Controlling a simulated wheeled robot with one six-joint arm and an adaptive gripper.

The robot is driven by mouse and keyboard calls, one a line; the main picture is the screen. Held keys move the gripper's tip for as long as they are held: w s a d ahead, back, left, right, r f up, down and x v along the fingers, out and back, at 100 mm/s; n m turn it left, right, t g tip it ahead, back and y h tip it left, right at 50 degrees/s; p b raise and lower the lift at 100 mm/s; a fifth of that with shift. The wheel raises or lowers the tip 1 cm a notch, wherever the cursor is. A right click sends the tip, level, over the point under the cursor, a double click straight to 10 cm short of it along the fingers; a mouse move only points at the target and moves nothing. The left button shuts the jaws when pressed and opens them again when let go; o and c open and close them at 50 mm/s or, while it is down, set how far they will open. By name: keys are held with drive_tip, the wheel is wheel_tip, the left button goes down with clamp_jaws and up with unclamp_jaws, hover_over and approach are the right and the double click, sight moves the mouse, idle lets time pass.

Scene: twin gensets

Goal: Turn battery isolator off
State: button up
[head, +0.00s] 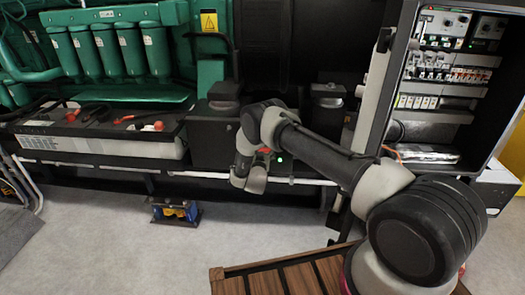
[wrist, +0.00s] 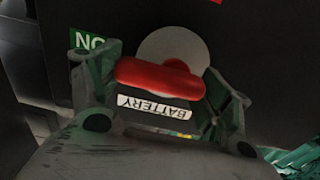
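The battery isolator's red handle (wrist: 160,77) lies nearly level in the wrist view, in front of a pale round disc (wrist: 172,47) on a dark panel. A white label reading BATTERY (wrist: 154,107) appears upside down below it. My gripper (wrist: 160,85) has its fingers wide apart, one by each end of the handle; whether they touch it is unclear. In the head view my gripper (head: 250,178) is at the front of a dark box beside the engine, and a bit of red (head: 264,150) shows beside my wrist. The handle is mostly hidden there.
A battery tray (head: 100,148) with cables stands left of my gripper. An open electrical cabinet (head: 440,85) stands at the right. A pale rail (head: 200,174) runs low along the engine. A small blue and yellow device (head: 175,212) sits on the floor, with a wooden pallet (head: 285,275) nearby.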

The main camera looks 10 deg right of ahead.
drive_tip(key=shift+m, duration=0.4)
drive_tip(key=m, duration=0.3)
drive_tip(key=shift+f+m, duration=0.3)
drive_tip(key=m, duration=0.4)
drive_tip(key=shift+f+m, duration=0.3)
drive_tip(key=m, duration=0.4)
drive_tip(key=shift+a+f, duration=0.15)
drive_tip(key=shift+f, duration=0.1)
drive_tip(key=m, duration=0.4)
drive_tip(key=shift+w+a+f+m, duration=0.1)
drive_tip(key=shift+a+f+m, duration=0.1)
drive_tip(key=shift+m, duration=0.4)
drive_tip(key=shift+c, duration=0.2)
drive_tip(key=o, duration=1)
drive_tip(key=shift+o, duration=0.2)
drive_tip(key=shift+a, duration=0.1)
